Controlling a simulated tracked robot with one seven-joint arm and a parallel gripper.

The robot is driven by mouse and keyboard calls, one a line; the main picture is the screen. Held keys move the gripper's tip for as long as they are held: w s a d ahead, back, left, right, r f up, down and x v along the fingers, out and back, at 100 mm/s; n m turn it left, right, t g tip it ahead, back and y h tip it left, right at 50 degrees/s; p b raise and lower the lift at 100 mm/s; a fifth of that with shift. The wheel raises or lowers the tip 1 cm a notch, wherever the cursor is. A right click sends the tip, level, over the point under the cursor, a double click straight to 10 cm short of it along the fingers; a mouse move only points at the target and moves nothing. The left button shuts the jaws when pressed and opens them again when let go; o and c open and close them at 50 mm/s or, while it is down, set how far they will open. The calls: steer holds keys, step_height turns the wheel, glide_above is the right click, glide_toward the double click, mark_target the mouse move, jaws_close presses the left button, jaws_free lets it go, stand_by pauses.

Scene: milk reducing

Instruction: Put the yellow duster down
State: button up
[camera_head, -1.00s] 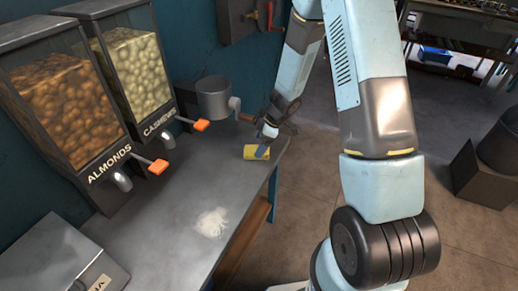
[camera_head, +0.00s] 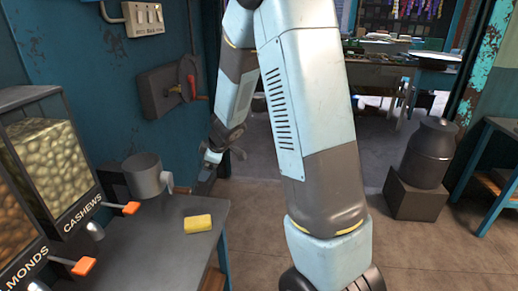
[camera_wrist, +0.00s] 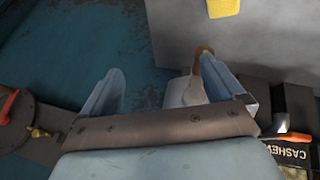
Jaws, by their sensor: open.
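The yellow duster (camera_head: 198,223) lies flat on the grey metal table (camera_head: 160,262), near its right edge. It also shows at the top of the wrist view (camera_wrist: 223,8), beyond my fingers. My gripper (camera_head: 224,155) is open and empty.
Cashew (camera_head: 50,160) and almond (camera_head: 12,215) dispensers stand at the left. A switch box (camera_head: 165,88) with a red handle is on the blue wall. A dark can (camera_head: 428,152) stands on a block at the right.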

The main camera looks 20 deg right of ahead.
steer(key=s+d+r+m+t+h, duration=0.1)
steer(key=s+d+r+m+h, duration=0.2)
steer(key=r, duration=0.4)
steer(key=s+d+r+m+t+h, duration=0.1)
steer(key=s+d+r+m+t, duration=0.1)
steer(key=d+r, duration=0.3)
steer(key=s+d+r+m+t+h, duration=0.1)
steer(key=s+d+r+m+h, duration=0.15)
steer(key=r, duration=0.55)
steer(key=s+a+r+m+g+y, duration=0.1)
steer(key=s+m+g, duration=0.1)
steer(key=s, duration=1)
steer(key=s+a+r+m+g+y, duration=0.1)
steer(key=s+m, duration=0.3)
steer(key=s, duration=0.8)
steer(key=shift+s+a+r+g+y, duration=0.4)
steer(key=shift+a+r+y, duration=0.15)
steer(key=shift+a, duration=0.1)
steer(key=shift+w, duration=0.1)
